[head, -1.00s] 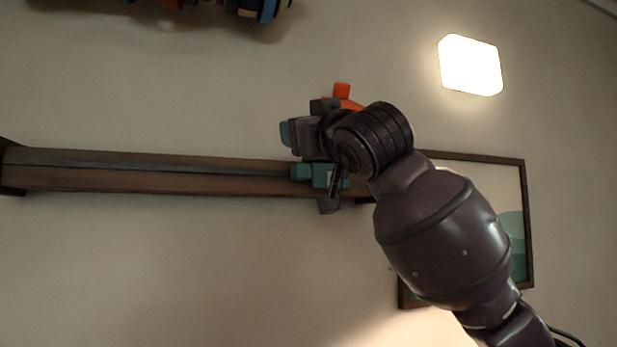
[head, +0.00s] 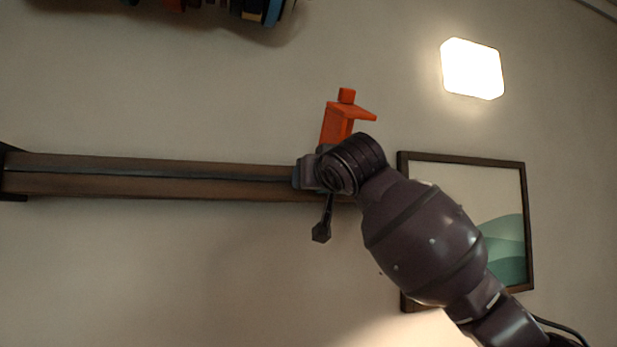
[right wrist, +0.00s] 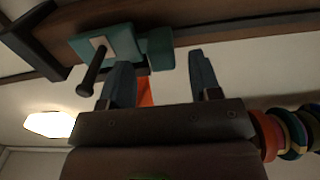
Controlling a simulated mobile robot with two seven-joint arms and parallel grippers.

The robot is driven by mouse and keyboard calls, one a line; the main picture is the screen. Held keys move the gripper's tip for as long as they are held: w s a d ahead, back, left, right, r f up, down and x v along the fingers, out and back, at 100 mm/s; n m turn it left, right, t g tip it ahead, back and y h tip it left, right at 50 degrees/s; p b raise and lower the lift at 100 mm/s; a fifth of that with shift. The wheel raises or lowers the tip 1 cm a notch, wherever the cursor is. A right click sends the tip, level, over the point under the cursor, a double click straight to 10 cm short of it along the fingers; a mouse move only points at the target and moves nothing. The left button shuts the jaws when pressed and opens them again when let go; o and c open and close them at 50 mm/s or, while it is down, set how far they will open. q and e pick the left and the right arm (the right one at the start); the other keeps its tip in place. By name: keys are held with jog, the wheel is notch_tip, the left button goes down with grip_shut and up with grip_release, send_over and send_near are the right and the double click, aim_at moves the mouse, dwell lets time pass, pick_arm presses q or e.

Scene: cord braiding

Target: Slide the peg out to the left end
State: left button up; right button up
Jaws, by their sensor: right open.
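The long brown rail (head: 150,178) with a dark groove runs across the left half of the head view. In the right wrist view the dark peg (right wrist: 91,74) stands out from a teal block (right wrist: 124,40) on the rail (right wrist: 230,30), close to a rail end bracket. My right gripper (right wrist: 163,72) is open and empty. Its fingers point at the rail, and the peg is outside them, left of the left finger in that view. In the head view my right gripper (head: 307,171) covers the teal block; a dark knobbed rod shows below it. My left gripper is out of view.
An orange bracket (head: 338,122) stands just above my right wrist in the head view. A framed picture (head: 525,220) and a bright lamp (head: 472,68) are on the right. Coloured rings (right wrist: 290,135) show at the right wrist view's edge. The wall below the rail is clear.

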jog(key=shift+p+x, duration=0.35)
jog(key=shift+x, duration=1.55)
grip_shut()
